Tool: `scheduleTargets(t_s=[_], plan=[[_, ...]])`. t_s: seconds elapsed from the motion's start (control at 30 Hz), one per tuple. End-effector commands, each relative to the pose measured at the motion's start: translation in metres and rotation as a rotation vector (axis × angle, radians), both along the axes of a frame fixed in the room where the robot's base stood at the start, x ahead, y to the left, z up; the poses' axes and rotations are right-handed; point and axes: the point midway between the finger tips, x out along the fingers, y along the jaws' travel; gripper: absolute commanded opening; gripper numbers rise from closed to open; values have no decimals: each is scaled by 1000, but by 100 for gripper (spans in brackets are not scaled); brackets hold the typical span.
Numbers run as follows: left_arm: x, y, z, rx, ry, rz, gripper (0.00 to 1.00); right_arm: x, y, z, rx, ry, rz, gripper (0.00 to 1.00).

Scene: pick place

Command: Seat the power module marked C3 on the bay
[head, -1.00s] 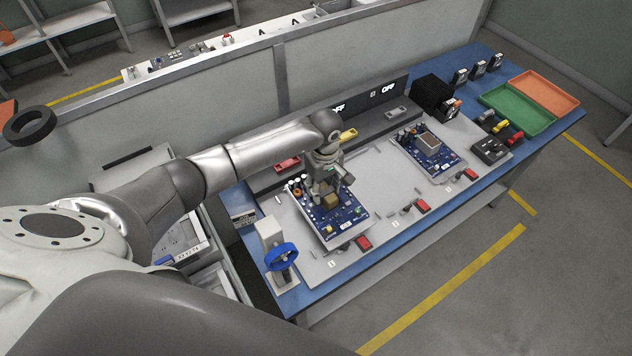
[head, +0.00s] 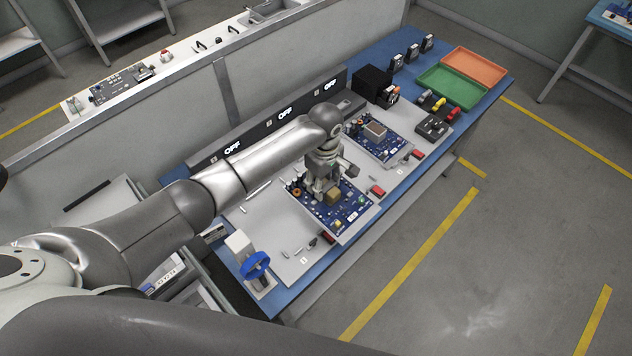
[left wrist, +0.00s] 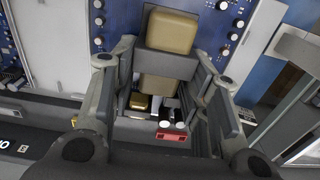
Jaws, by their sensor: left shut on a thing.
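My left gripper (head: 324,190) is shut on the tan block of a blue circuit board (head: 350,216), which has a pale plate under it. The board is over the bench's fixture plate, between the first and middle stations. Whether it clears the plate is hard to tell. In the left wrist view the fingers (left wrist: 155,65) stand either side of tan surfaces, with a tan block (left wrist: 172,32) in front of the blue board (left wrist: 222,22). I cannot read a C3 mark. A similar board (head: 383,146) sits at the far station. My right gripper is not in view.
Red latches (head: 378,191) line the front edge. OFF displays (head: 286,113) stand along the back. A black box (head: 372,84), a green tray (head: 452,87) and an orange tray (head: 474,66) are at the far end.

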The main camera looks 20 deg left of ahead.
Motion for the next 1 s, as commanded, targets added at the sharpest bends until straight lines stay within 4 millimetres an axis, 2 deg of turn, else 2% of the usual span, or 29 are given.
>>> scheduleTargets(t_s=[1.0], plan=[[1, -1, 38, -3, -4, 0, 0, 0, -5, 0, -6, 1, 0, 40]])
